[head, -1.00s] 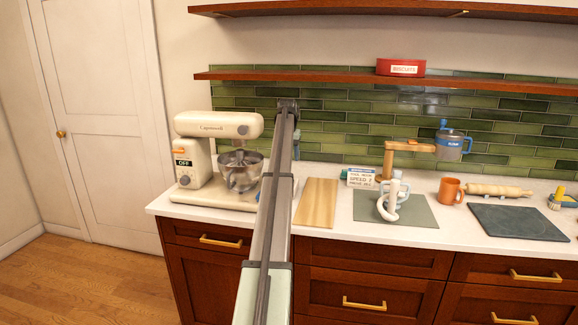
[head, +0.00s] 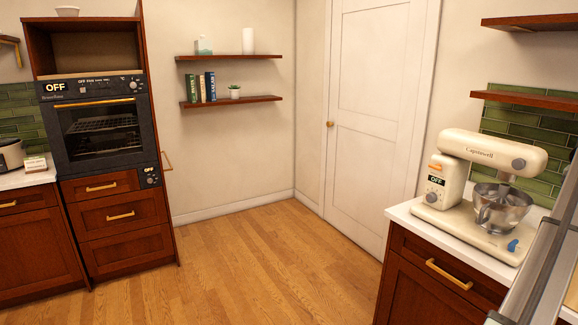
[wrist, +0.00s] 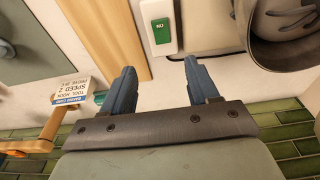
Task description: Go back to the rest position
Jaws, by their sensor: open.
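My gripper (wrist: 160,84) shows in the wrist view with its two blue fingers apart and nothing between them. It is over the white counter near the green tile wall. In the head view only a pale part of my arm shows at the right edge; my gripper is not seen there. The cream stand mixer (head: 480,185) is on the counter beside my arm, with a steel bowl (head: 502,208) and a sign reading OFF. The bowl also shows at the upper right of the wrist view (wrist: 285,38).
In the wrist view, a white block with a green label (wrist: 161,30) lies ahead of the fingers. A wooden board (wrist: 108,32), a printed card (wrist: 80,88) and a grey-green mat (wrist: 35,40) are to the left. An oven (head: 100,130) stands far left; the wooden floor (head: 250,260) is clear.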

